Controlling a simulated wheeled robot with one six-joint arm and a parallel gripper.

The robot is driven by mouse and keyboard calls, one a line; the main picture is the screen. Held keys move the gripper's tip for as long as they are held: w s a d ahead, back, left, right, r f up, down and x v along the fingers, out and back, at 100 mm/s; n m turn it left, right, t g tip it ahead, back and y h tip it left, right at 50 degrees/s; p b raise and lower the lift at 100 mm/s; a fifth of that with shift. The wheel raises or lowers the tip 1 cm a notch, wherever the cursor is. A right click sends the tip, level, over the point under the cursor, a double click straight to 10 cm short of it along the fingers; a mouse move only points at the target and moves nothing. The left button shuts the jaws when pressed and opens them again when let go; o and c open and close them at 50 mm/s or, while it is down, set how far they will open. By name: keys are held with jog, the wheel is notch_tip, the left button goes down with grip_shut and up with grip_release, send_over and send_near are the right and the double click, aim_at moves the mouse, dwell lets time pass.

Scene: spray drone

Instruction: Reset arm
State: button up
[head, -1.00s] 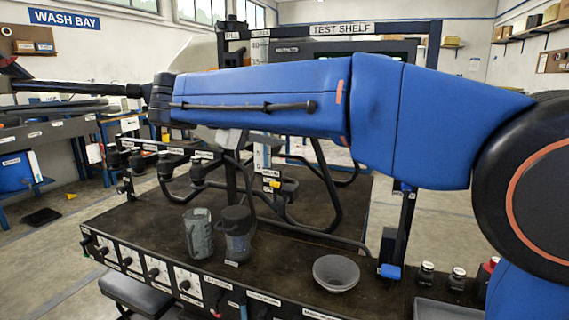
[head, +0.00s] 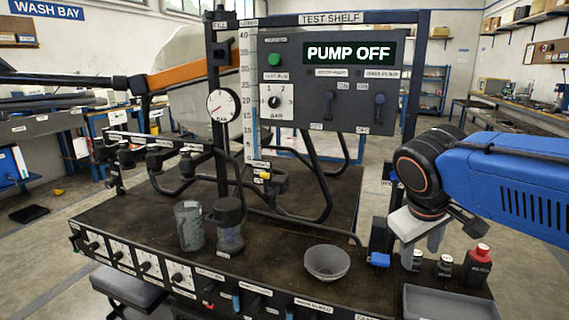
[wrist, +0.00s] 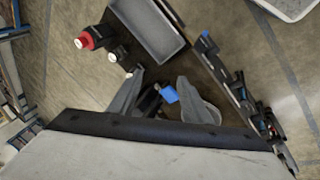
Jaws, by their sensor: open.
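My blue arm reaches in from the right in the head view. My gripper (head: 422,245) hangs at its end, fingers pointing down, above the right end of the dark test bench (head: 130,213). In the wrist view my gripper (wrist: 165,97) shows two grey fingers spread apart with nothing held between them. A blue-topped part (wrist: 169,94) on the bench shows below, between the fingers. The same blue part (head: 379,259) is left of my gripper in the head view.
A grey bowl (head: 327,264), a clear jug (head: 189,226) and a dark-lidded cup (head: 229,224) stand on the bench. The panel (head: 330,85) reads PUMP OFF.

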jog(key=s+f+m+t+y, duration=0.1)
jog(key=s+f+m+y, duration=0.2)
jog(key=s+f, duration=0.7)
jog(key=shift+s+d+f+m, duration=0.3)
jog(key=shift+d+f, duration=0.1)
